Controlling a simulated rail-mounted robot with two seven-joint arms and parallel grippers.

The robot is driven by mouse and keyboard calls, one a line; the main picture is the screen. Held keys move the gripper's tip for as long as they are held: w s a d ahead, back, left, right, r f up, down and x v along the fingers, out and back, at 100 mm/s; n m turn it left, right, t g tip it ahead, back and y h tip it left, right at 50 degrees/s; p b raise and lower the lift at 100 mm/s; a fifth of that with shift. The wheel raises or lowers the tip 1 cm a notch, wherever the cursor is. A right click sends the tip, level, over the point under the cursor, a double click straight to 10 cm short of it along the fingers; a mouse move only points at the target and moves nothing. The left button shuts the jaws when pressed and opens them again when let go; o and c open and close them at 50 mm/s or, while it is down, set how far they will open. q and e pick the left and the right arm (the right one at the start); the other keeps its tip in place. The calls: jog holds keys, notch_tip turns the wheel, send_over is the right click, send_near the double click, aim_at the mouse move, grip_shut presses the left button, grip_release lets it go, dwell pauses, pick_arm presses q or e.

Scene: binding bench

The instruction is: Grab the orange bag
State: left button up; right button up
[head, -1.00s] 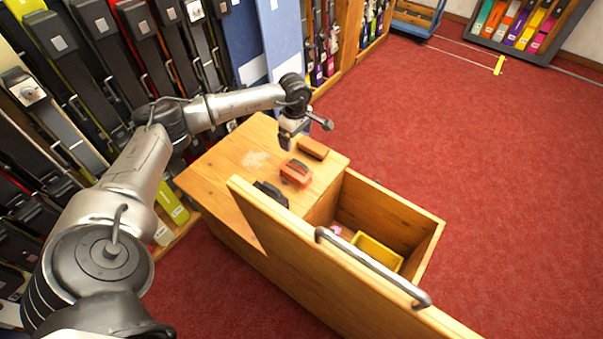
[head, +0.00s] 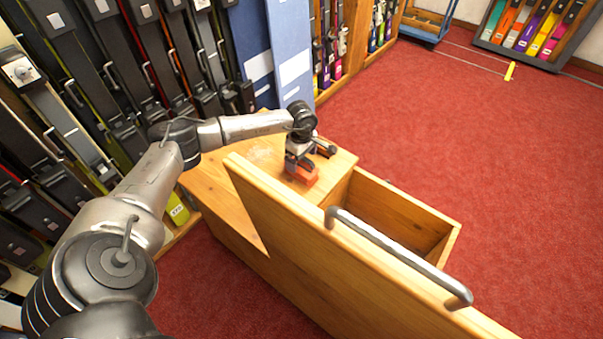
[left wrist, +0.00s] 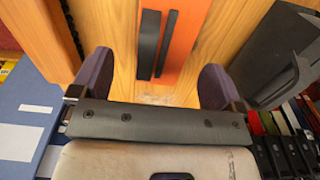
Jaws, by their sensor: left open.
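The orange bag (head: 307,178) sits on the wooden cabinet top, partly hidden by my left gripper in the head view. In the left wrist view the orange bag (left wrist: 182,45) shows two dark handle strips. My left gripper (head: 300,168) is right over it in the head view. In the left wrist view the jaws of my left gripper (left wrist: 157,82) are open and apart, with the bag in the gap ahead of the palm. I cannot tell how far the fingertips reach down beside it. My right gripper is not in view.
A black object (left wrist: 275,50) stands to the right in the left wrist view. The wooden cabinet top (head: 262,155) adjoins an open drawer (head: 400,215) with a metal handle (head: 395,255). Packed shelves stand behind. Red carpet (head: 470,140) is clear to the right.

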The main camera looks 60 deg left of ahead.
aim_at(301, 166)
pick_arm(q)
jog(key=f+b, duration=0.1)
jog(key=f, duration=0.1)
jog(key=f+b, duration=0.2)
jog(key=f, duration=0.1)
jog(key=shift+s+d, duration=0.1)
jog(key=shift+d, duration=0.1)
jog(key=shift+f, duration=0.3)
jog(key=shift+c, duration=0.8)
jog(key=c, duration=0.9)
